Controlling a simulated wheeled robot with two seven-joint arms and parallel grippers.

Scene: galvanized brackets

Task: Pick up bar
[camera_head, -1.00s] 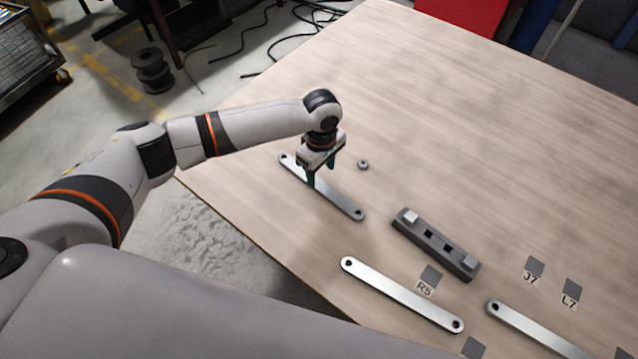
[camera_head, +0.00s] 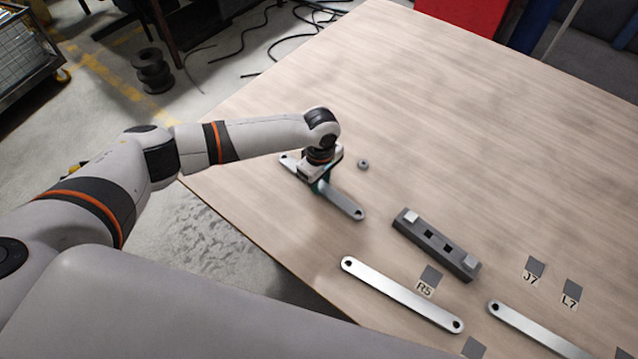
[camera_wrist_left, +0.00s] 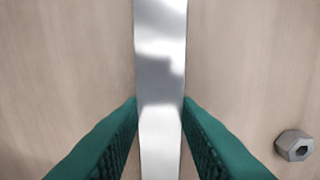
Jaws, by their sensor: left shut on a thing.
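A flat silver bar (camera_head: 343,201) with a hole at each end lies on the wooden table, below my left gripper (camera_head: 320,187). The gripper is shut on the bar near its middle. In the left wrist view the bar (camera_wrist_left: 160,80) runs up the picture, with a green finger against each side. The bar still appears to be at table level. Two more such bars lie nearer: one at the lower middle (camera_head: 402,294) and one at the lower right (camera_head: 535,330), cut off by the picture edge. My right gripper is not in view.
A small hex nut (camera_head: 363,164) lies just right of the gripper and also shows in the wrist view (camera_wrist_left: 294,145). A dark grey fixture block (camera_head: 436,244) with light pegs and square holes stands to the right. Grey marker squares, such as R5 (camera_head: 431,275), lie nearby. The far table is clear.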

